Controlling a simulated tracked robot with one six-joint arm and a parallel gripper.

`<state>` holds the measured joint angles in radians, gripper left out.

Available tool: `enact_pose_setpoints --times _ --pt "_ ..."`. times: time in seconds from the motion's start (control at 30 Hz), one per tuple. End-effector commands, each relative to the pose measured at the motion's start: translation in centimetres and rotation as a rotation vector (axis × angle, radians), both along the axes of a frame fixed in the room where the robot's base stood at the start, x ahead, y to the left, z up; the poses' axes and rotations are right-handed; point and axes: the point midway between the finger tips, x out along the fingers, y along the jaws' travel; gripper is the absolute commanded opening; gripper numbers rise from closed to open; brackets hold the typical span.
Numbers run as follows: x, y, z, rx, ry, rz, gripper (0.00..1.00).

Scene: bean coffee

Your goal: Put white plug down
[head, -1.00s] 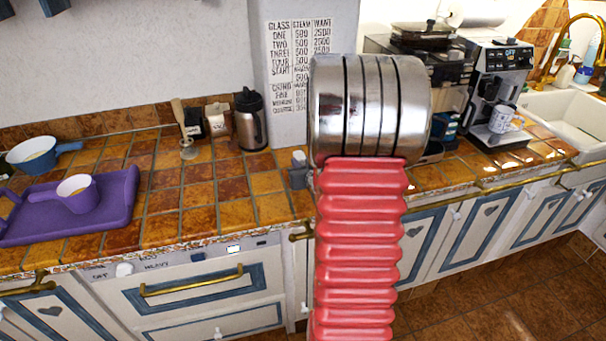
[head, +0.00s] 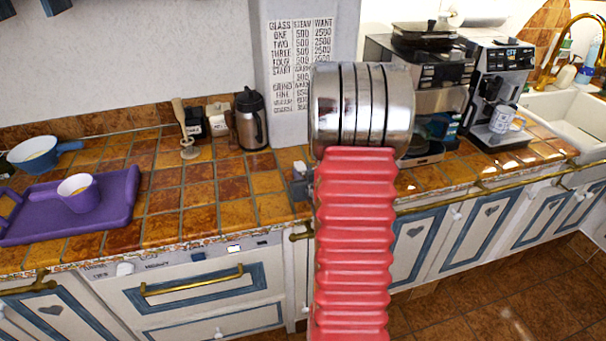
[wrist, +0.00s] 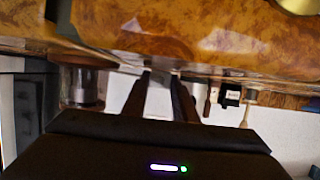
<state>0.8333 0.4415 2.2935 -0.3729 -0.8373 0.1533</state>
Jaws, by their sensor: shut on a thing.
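A small pale grey-white piece, likely the white plug (head: 299,167), shows just left of my arm in the head view, over the tiled counter near its front edge. In the wrist view, my gripper (wrist: 163,82) is shut on the plug (wrist: 161,72), which shows between the two dark fingertips. My arm hides most of the gripper in the head view. I cannot tell whether the plug touches the counter.
A purple tray (head: 122,213) with a purple cup (head: 80,195) lies at the left. A steel flask (head: 251,120) stands by the wall. A coffee machine (head: 501,85) stands at the right. Tiles (head: 205,195) between tray and plug are clear.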

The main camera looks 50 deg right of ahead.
Motion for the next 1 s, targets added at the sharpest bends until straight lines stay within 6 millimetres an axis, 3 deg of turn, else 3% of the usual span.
enact_pose_setpoints --times 0.4,0.43,0.7,1.0 --pt "-0.1 0.0 -1.4 0.006 0.010 -0.002 0.00" --pt "-0.2 0.0 -1.4 0.008 0.011 -0.003 0.27" --pt "-0.2 0.2 -1.5 0.009 0.013 0.001 0.44" --pt "-0.2 0.6 -0.3 0.010 0.013 0.005 0.44"
